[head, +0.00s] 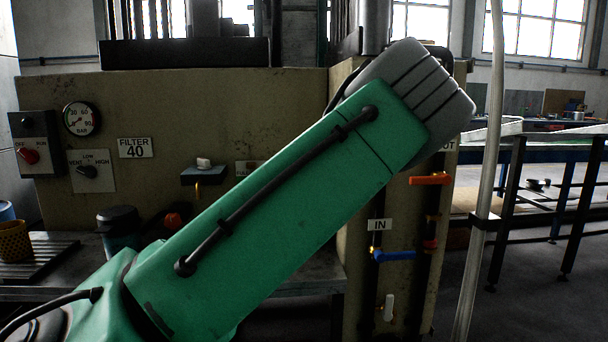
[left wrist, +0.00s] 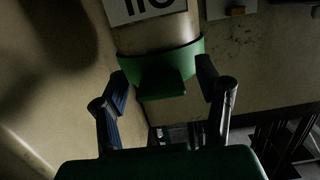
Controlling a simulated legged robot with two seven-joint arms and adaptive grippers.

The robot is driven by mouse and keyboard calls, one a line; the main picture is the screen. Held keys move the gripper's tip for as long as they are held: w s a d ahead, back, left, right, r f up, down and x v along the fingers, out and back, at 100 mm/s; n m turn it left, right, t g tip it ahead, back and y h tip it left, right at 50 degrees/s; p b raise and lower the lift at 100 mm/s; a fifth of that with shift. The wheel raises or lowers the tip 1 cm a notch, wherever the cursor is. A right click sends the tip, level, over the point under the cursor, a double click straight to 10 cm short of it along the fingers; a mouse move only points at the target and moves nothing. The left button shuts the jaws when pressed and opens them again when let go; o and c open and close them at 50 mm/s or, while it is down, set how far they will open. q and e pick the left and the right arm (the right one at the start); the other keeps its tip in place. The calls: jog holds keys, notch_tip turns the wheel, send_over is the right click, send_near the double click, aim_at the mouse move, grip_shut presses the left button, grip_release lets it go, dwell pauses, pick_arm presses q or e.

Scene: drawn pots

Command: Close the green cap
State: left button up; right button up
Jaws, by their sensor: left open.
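The green cap (left wrist: 160,70) shows in the left wrist view as a curved green band around the end of a pale cylinder (left wrist: 158,36), with a block-like tab sticking out toward the camera. My left gripper (left wrist: 162,78) is open, with one dark finger on each side of the tab. The frame does not clearly show whether either finger touches the cap. In the head view my green arm crosses the middle, and neither the gripper nor the cap can be seen there. My right gripper is in neither view.
A beige panel carries a gauge (head: 82,119), a red knob (head: 29,156) and a black knob (head: 88,171). An orange valve handle (head: 430,179) and a blue one (head: 393,256) are right of my arm. A pale hose (head: 480,190) hangs further right.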

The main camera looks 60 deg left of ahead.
pick_arm(q)
jog(key=f+v, duration=0.1)
jog(key=v, duration=0.5)
jog(key=shift+d+r, duration=0.25)
jog(key=shift+d, duration=0.15)
jog(key=s+d+f+m+g+h, duration=0.15)
jog(key=d+f, duration=0.35)
jog(key=f, duration=0.5)
jog(key=s+d+f+m+h, duration=0.3)
jog(key=d+f, duration=0.1)
jog(key=f, duration=0.6)
jog(key=s+d+f+m+g+h, duration=0.1)
jog(key=s+d+f+m+h, duration=0.3)
jog(key=f, duration=0.6)
jog(key=s+d+f+m+g+h, duration=0.1)
jog(key=s+d+f+h, duration=0.1)
jog(key=s+d+f, duration=0.3)
jog(key=s+d+f+m+g+h, duration=0.2)
jog(key=s+d+f, duration=0.3)
jog(key=d, duration=0.7)
jog(key=s+d+f+m+g+h, duration=0.1)
jog(key=s+d+f+h, duration=0.1)
jog(key=s+d+f, duration=0.3)
jog(key=s+d, duration=0.3)
jog(key=d, duration=0.1)
jog(key=shift+s+d+m, duration=0.15)
jog(key=shift+s+m, duration=0.15)
jog(key=shift+m, duration=0.05)
jog(key=shift+f, duration=0.1)
